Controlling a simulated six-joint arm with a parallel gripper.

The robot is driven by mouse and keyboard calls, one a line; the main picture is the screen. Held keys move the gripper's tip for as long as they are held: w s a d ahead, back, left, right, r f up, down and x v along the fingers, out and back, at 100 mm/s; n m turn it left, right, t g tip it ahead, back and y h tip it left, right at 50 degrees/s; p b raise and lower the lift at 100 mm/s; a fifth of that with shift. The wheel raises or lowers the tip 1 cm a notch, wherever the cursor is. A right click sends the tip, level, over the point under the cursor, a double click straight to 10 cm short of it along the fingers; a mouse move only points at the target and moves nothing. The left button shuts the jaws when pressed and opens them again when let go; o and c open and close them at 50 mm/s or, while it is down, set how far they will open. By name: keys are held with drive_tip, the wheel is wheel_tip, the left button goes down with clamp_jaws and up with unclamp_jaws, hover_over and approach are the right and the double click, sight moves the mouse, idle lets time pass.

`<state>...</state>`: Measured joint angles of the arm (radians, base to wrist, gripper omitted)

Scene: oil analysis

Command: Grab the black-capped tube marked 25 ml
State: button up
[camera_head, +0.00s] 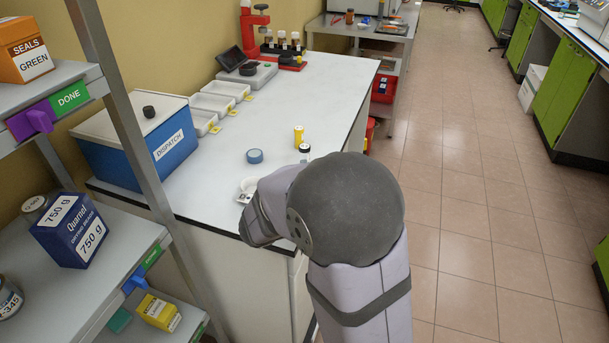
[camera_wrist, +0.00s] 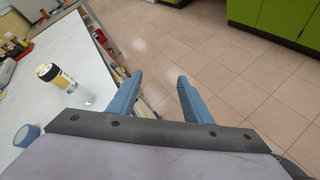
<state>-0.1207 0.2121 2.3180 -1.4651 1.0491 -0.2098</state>
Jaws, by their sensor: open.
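A small black-capped tube (camera_head: 304,151) stands near the right edge of the white-topped bench. A black-capped tube with a yellowish band also shows in the wrist view (camera_wrist: 60,80), left of my gripper. Its marking is too small to read. My gripper (camera_wrist: 160,76) has its two blue fingers apart with nothing between them. It points past the bench edge, over the floor, and is apart from the tube. In the head view my arm hides the gripper. Several dark-capped tubes (camera_head: 283,42) stand in a red rack at the far end of the bench.
White trays (camera_head: 216,104) and a blue DISPATCH box (camera_head: 145,147) line the wall side. The bench's middle is clear.

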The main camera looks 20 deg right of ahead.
sight(304, 154)
drive_tip(key=w+a+r+n+t+b, duration=0.1)
drive_tip(key=w+n+t, duration=0.1)
drive_tip(key=w, duration=0.2)
drive_tip(key=w+a+r+n+t, duration=0.1)
drive_tip(key=w+a+n+t, duration=0.1)
drive_tip(key=w+n, duration=0.1)
drive_tip(key=w+a+r+n+t+b, duration=0.1)
drive_tip(key=w+n+t, duration=0.1)
drive_tip(key=w, duration=0.2)
drive_tip(key=shift+w+a+t+b, duration=0.2)
drive_tip(key=shift+w+t+b, duration=0.1)
drive_tip(key=shift+t, duration=0.1)
drive_tip(key=w+n, duration=0.1)
drive_tip(key=d+r+n+t+b, duration=0.1)
drive_tip(key=shift+w+r+n+h, duration=0.2)
drive_tip(key=shift+w+n+h, duration=0.1)
drive_tip(key=shift+w, duration=0.1)
drive_tip(key=shift+w+d+r+n, duration=0.2)
drive_tip(key=shift+w+r+n, duration=0.1)
drive_tip(key=shift+r+n, duration=0.1)
drive_tip(key=shift+p+x, duration=0.75)
drive_tip(key=shift+x, duration=2.9)
drive_tip(key=shift+w+a+r, duration=0.1)
drive_tip(key=shift+a, duration=0.05)
clamp_jaws()
drive_tip(key=shift+r, duration=0.1)
